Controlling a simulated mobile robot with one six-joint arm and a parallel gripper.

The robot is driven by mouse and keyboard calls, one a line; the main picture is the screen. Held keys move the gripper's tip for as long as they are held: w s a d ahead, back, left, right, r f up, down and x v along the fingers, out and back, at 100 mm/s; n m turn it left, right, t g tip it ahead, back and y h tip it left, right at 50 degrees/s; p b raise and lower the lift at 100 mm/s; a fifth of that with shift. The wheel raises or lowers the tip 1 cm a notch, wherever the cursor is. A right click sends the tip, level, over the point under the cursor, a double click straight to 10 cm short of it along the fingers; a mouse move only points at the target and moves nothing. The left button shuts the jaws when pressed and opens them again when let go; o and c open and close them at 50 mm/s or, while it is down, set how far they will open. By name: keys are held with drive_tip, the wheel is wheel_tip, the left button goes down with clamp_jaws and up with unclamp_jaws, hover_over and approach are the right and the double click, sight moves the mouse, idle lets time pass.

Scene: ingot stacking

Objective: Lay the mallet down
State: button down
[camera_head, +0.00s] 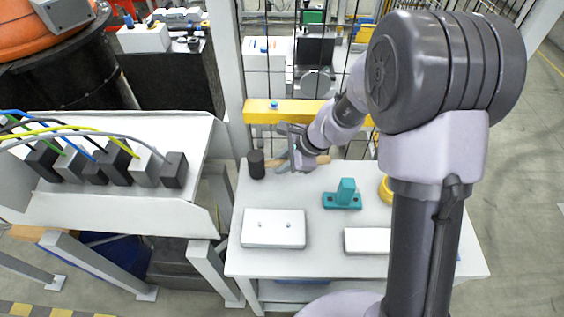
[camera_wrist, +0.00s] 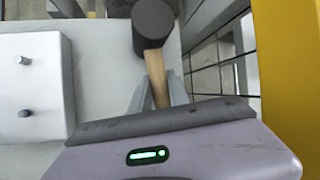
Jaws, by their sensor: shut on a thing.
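The mallet has a black cylindrical head (camera_head: 256,164) and a pale wooden handle (camera_wrist: 156,78). In the head view it is at the back left of the white table (camera_head: 300,199). My gripper (camera_head: 283,148) is at the mallet's handle, to the right of the head. In the wrist view, the gripper fingers (camera_wrist: 158,92) are on both sides of the handle and shut on it, with the black head (camera_wrist: 152,25) beyond the fingertips. Whether the mallet touches the table I cannot tell.
A white block with two pegs (camera_head: 273,228) lies at the table's front left. A teal fixture (camera_head: 344,195) stands mid-table, a white block (camera_head: 367,240) front right, and a yellow round thing (camera_head: 386,189) behind my arm. A yellow beam (camera_head: 290,112) runs behind the table.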

drive_tip(key=shift+f+b, duration=0.5)
drive_tip(key=shift+b, duration=0.1)
drive_tip(key=c, duration=1.5)
unclamp_jaws()
drive_tip(key=shift+o, duration=0.2)
drive_tip(key=shift+r, duration=0.1)
drive_tip(key=shift+p+v, duration=0.9)
drive_tip(key=shift+v, duration=0.55)
drive_tip(key=o, duration=0.6)
